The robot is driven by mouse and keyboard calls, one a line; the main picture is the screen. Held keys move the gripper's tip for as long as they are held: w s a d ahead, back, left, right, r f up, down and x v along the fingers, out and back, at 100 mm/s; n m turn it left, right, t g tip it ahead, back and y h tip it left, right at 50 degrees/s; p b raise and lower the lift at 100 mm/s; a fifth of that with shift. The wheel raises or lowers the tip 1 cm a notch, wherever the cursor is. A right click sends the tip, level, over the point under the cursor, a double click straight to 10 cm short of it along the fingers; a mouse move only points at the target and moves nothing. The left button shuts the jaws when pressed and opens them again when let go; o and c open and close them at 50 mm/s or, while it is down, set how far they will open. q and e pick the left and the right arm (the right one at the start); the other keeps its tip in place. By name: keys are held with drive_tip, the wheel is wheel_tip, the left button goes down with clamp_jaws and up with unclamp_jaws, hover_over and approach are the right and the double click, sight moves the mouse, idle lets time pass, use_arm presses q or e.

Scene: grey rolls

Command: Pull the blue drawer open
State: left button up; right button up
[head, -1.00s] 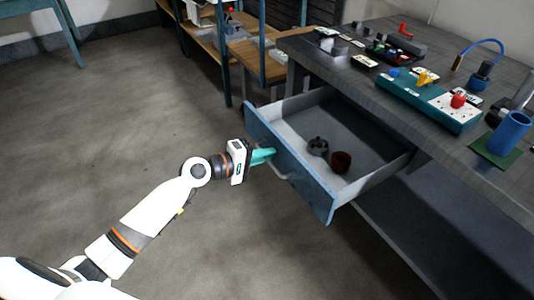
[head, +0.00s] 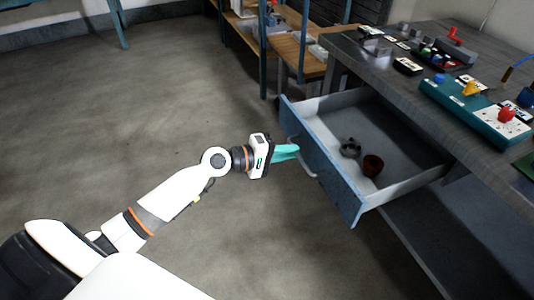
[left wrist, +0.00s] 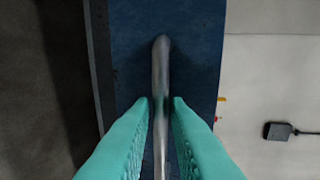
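The blue drawer (head: 335,183) stands pulled well out from under the workbench, and its inside shows. Its bar handle (head: 311,172) is on the front panel. In the left wrist view the metal handle (left wrist: 160,65) runs upright against the blue front. My left gripper (head: 297,151) is at the handle. Its teal fingers (left wrist: 160,104) lie on either side of the bar, with narrow gaps between them and it, so it looks slightly open. My right gripper is not in view.
The workbench (head: 400,95) carries a teal box with coloured knobs (head: 465,107) and several small parts. A wooden shelf (head: 290,62) stands behind. The floor to the left is clear.

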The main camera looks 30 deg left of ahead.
use_arm(q)
drive_tip(key=v, duration=0.9)
drive_tip(key=shift+s, duration=0.2)
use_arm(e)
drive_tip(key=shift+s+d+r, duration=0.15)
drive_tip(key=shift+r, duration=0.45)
use_arm(q)
drive_tip(key=shift+a, duration=0.15)
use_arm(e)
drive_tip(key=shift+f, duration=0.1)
